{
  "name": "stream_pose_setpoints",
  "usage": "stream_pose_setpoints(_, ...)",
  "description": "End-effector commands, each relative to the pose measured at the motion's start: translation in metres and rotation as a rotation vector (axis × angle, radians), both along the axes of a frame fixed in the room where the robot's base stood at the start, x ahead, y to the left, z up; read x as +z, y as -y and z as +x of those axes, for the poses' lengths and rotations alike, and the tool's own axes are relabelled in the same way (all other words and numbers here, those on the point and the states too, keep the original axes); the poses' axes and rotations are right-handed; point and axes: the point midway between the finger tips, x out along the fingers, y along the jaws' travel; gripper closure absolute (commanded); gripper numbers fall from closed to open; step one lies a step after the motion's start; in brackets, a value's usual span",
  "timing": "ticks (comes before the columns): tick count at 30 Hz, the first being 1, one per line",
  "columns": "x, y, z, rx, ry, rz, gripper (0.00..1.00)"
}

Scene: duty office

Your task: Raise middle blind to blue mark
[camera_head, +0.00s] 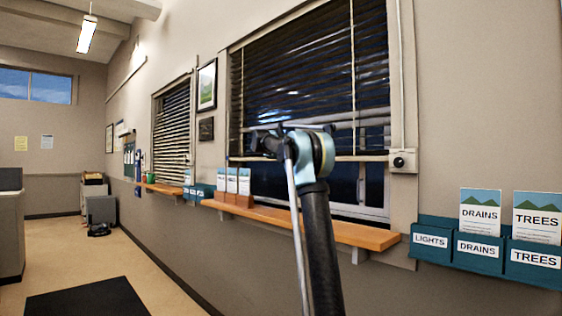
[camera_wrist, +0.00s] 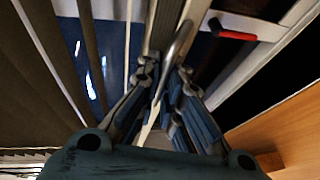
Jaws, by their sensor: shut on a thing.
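The near window's dark slatted blind (camera_head: 310,75) hangs part way down, with dark glass below its slats. My gripper (camera_head: 264,141) is at the lower part of this blind, partly hidden by my arm. In the wrist view my gripper's blue-padded fingers (camera_wrist: 167,88) are shut on a thin curved metal handle (camera_wrist: 180,42), beside a pale rail. The slats show at left in the wrist view. A farther blind (camera_head: 172,130) hangs at the left window. I cannot make out a blue mark in either view.
A wooden ledge (camera_head: 345,232) runs under the near window, with a few leaflets (camera_head: 232,182) at its left end. A teal leaflet rack (camera_head: 480,252) is at right. A small wall box (camera_head: 403,160) sits beside the frame. A red piece (camera_wrist: 232,33) shows in the wrist view.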

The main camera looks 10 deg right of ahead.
Motion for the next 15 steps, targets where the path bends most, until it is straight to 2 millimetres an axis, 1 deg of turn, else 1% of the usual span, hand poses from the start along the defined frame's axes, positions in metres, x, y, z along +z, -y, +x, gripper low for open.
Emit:
stream_pose_setpoints(2, -0.0002, -0.0005, 0.0002, 0.001, 0.0, 0.0, 1.0)
stream_pose_setpoints(3, -0.0002, -0.0004, 0.0002, 0.001, 0.0, 0.0, 0.91)
stream_pose_setpoints(5, -0.0002, -0.0003, 0.0003, 0.001, 0.0, 0.0, 0.77)
stream_pose_setpoints(6, -0.0003, -0.0003, 0.0002, 0.001, 0.0, 0.0, 0.72)
stream_pose_setpoints(15, -0.0003, 0.0, -0.0002, 0.0, 0.0, 0.0, 0.72)
